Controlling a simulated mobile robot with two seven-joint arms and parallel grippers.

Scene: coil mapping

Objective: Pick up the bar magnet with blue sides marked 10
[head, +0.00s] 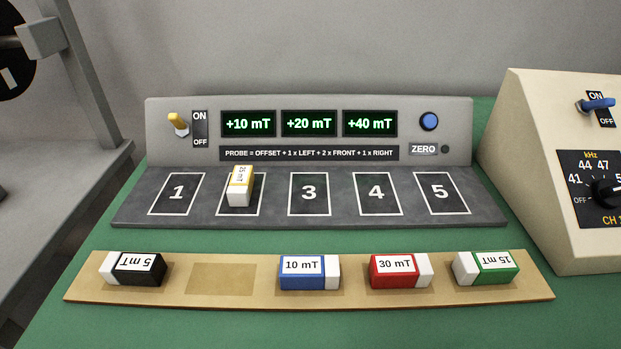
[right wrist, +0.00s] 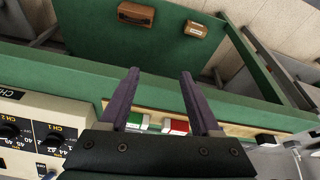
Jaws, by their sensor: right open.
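The bar magnet with blue sides marked 10 mT (head: 310,273) lies in the middle of the tan tray (head: 370,297) in the head view. Its white end points right. My right gripper (right wrist: 161,73) is open and empty in the right wrist view. Between and below its fingers I see the green magnet (right wrist: 137,120) and the red magnet (right wrist: 178,127) on the tray. I cannot make out the blue magnet in that view. Neither gripper shows in the head view.
The black 5 mT magnet (head: 138,266), red 30 mT magnet (head: 394,271) and green 15 mT magnet (head: 492,265) share the tray. A yellow-sided magnet (head: 239,190) stands on pad 2. The grey console (head: 300,104) is behind; a beige instrument (head: 535,170) is at right.

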